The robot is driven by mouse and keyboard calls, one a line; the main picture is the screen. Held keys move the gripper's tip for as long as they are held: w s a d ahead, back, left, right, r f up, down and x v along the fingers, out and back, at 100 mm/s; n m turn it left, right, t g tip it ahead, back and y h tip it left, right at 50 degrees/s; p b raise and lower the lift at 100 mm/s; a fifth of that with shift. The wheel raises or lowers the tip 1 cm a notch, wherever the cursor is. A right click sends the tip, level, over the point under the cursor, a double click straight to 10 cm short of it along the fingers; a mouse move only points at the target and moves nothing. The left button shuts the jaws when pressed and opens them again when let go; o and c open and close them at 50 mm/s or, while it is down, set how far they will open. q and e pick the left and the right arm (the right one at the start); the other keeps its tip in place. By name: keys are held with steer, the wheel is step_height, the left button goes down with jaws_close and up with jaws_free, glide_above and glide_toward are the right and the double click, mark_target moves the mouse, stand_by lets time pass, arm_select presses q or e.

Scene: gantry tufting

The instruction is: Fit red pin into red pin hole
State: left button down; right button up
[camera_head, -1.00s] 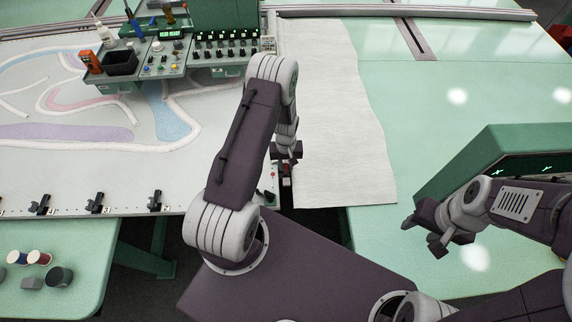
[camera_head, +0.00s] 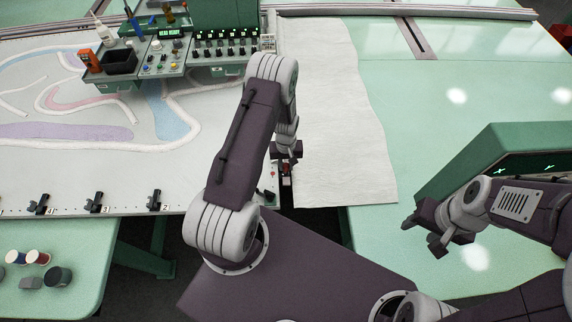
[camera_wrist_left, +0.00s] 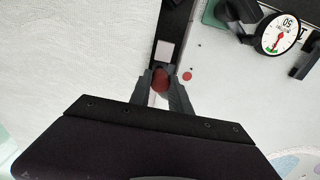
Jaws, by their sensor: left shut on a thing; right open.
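My left gripper (camera_head: 287,160) is at the right edge of the tufting frame, just above the surface. In the left wrist view, my left gripper (camera_wrist_left: 160,88) is shut on the red pin (camera_wrist_left: 160,77), whose rounded red top shows between the fingers. A small red dot (camera_wrist_left: 187,76) lies on the pale surface just right of the fingers. The red pin hole itself cannot be made out; the pin's lower end is hidden. My right gripper (camera_head: 424,234) is open and empty over the green table at the right.
White cloth (camera_head: 335,110) lies to the right of the left gripper. A control panel (camera_head: 190,55) stands at the back left. Black clamps (camera_head: 96,203) line the frame's front edge. Spools (camera_head: 38,258) stand on a green table at the front left. A dial gauge (camera_wrist_left: 280,34) is near the pin.

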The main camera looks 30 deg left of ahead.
arm_select(q)
steer(key=shift+f+b, duration=1.25)
steer(key=shift+f, duration=0.2)
stand_by(0.3)
steer(key=c, duration=1.1)
jaws_free()
step_height(320, 180, up, 9)
steer(key=shift+r+b, duration=0.1)
steer(key=shift+b, duration=0.8)
